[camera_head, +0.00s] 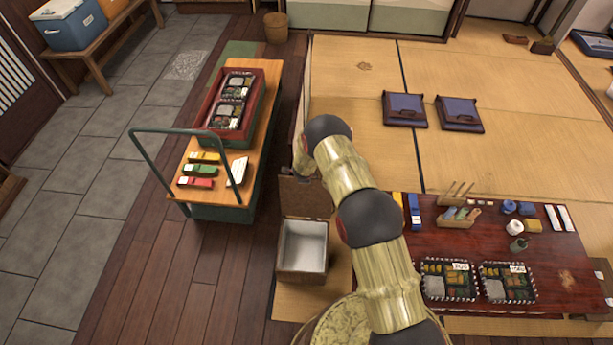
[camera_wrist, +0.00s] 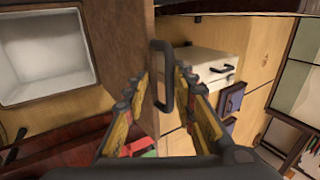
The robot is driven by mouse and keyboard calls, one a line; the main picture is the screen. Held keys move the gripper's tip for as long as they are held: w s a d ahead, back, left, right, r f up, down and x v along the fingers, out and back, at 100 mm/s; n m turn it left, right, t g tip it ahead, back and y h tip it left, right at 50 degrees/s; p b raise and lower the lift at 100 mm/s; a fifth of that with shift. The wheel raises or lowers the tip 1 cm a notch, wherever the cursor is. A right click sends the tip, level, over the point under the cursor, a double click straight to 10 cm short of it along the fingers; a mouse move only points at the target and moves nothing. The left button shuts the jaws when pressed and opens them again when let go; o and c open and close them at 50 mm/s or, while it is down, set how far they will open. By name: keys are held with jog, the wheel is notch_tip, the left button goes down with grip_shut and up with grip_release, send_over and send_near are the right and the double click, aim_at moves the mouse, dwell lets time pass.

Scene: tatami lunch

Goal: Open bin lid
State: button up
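The bin (camera_head: 302,262) is a box with a pale, empty inside, standing on the floor left of the low table. Its brown lid (camera_head: 305,197) stands raised at the bin's far side, so the bin is open. In the wrist view the bin's pale inside (camera_wrist: 40,55) is at upper left, with the lid (camera_wrist: 122,45) beside it. A dark lid handle (camera_wrist: 164,80) lies between my fingers. My gripper (camera_wrist: 161,72) looks open around the handle, with gaps seen on both sides. In the head view my gripper (camera_head: 303,165) is at the lid's top, partly hidden by my arm.
The low table (camera_head: 540,265) with two bento boxes and small items is at right. Two cushions (camera_head: 404,110) lie on the tatami. Wooden floor (camera_head: 175,270) is clear at lower left.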

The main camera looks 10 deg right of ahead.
jog(key=shift+r, duration=0.1)
jog(key=v, duration=1.2)
dwell(0.4)
